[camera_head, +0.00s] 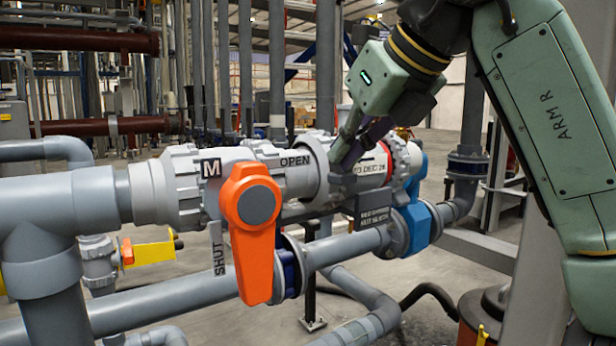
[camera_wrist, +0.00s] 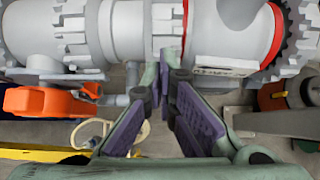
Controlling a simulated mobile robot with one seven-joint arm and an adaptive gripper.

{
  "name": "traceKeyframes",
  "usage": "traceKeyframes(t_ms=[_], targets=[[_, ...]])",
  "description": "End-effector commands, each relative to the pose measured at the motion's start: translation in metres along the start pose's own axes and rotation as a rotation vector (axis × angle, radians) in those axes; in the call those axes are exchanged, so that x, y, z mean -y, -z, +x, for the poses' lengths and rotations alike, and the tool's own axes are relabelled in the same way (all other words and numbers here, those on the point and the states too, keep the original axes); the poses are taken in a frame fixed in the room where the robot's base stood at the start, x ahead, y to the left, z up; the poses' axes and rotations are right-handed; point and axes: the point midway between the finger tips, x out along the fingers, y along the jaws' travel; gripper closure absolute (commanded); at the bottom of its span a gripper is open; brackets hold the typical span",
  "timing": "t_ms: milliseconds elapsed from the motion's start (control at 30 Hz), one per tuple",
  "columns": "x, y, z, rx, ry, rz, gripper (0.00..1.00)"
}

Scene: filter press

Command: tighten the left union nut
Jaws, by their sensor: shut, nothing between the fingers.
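A grey ribbed union nut (camera_head: 183,187) sits on the pipe left of the orange valve handle (camera_head: 255,220). Another ribbed ring (camera_head: 268,153) lies behind the OPEN label, and a toothed nut (camera_head: 402,158) is at the right end of the line. I cannot tell for certain which is the left union nut. My gripper (camera_head: 340,168) is well right of the leftmost nut, by the wide grey collar (camera_head: 312,168). In the wrist view my gripper (camera_wrist: 170,62) is shut and empty, its tips in front of the pipe between a ribbed section (camera_wrist: 75,28) and a red-banded part.
A black label plate (camera_head: 372,212) hangs below the line. A blue valve part (camera_head: 417,215) stands to the right, with a lower grey pipe (camera_head: 190,295) running beneath. A yellow handle (camera_head: 153,253) is at lower left.

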Motion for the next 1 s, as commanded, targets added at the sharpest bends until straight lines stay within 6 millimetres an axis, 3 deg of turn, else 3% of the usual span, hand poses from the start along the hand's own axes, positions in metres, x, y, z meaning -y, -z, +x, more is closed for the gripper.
traceKeyframes(t_ms=[300, 1000], targets=[[0.003, 0.02, 0.01, -0.006, 0.002, 0.001, 1.0], [0.006, 0.04, 0.029, -0.005, -0.001, 0.0, 1.0]])
